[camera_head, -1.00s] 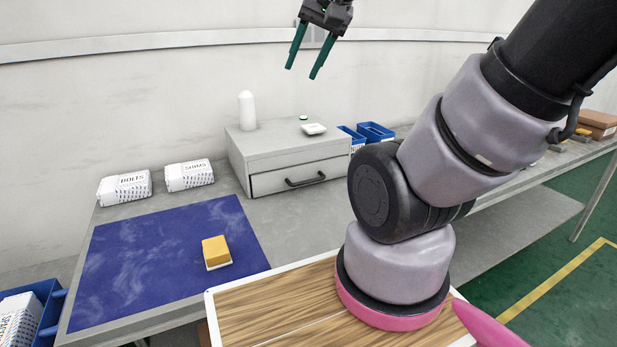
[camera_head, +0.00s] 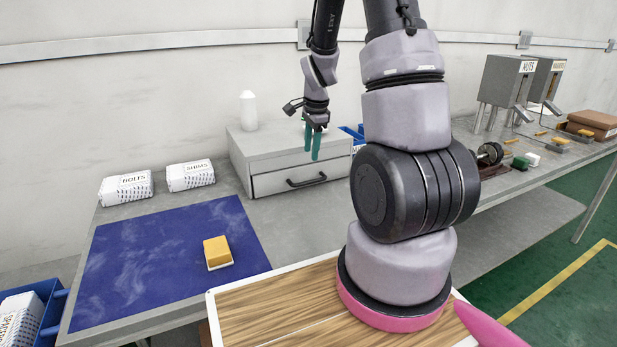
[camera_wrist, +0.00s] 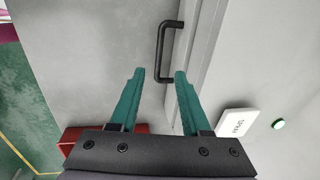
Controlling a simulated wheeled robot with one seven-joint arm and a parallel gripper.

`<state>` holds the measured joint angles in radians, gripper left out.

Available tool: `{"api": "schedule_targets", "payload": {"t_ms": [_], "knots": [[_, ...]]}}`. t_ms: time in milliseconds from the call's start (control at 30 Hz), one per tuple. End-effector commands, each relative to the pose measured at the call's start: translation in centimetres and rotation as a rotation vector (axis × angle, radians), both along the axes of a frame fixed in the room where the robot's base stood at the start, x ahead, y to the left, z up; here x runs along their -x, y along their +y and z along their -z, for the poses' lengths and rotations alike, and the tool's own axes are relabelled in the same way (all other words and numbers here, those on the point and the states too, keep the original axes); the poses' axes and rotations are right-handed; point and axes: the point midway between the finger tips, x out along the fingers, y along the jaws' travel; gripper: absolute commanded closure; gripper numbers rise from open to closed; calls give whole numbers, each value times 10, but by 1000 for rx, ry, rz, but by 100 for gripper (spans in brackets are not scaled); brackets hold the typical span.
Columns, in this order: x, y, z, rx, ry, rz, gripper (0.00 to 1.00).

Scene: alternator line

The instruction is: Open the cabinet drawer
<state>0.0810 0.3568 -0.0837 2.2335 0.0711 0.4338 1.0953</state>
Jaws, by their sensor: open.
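The grey cabinet (camera_head: 245,151) stands on the bench against the wall. Its drawer (camera_head: 272,183) looks shut, and a black bar handle (camera_head: 306,180) is on the drawer front. My gripper (camera_head: 312,158) is open and empty, pointing down in front of the cabinet's right part, with its green fingers apart. In the wrist view my gripper (camera_wrist: 157,76) shows both fingers, with the black handle (camera_wrist: 168,52) beyond the fingertips, slightly right of the middle between them. The fingers look apart from the handle.
A white bottle (camera_head: 249,110) stands on the cabinet, and a white labelled piece (camera_wrist: 236,122) and green button (camera_wrist: 278,124) lie on its top. Bags of bolts (camera_head: 126,188) and shims (camera_head: 190,176) stand left. A yellow block (camera_head: 216,250) sits on the blue mat (camera_head: 150,255).

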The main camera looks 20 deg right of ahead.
Motion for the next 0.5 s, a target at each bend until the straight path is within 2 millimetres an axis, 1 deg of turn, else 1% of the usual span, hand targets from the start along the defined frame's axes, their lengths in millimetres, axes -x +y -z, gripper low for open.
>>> {"api": "schedule_targets", "payload": {"t_ms": [167,400,500], "knots": [[-3,0,20,-2,5,5,53],[-11,0,66,-1,6,3,53],[-14,1,82,-2,6,3,53]]}}
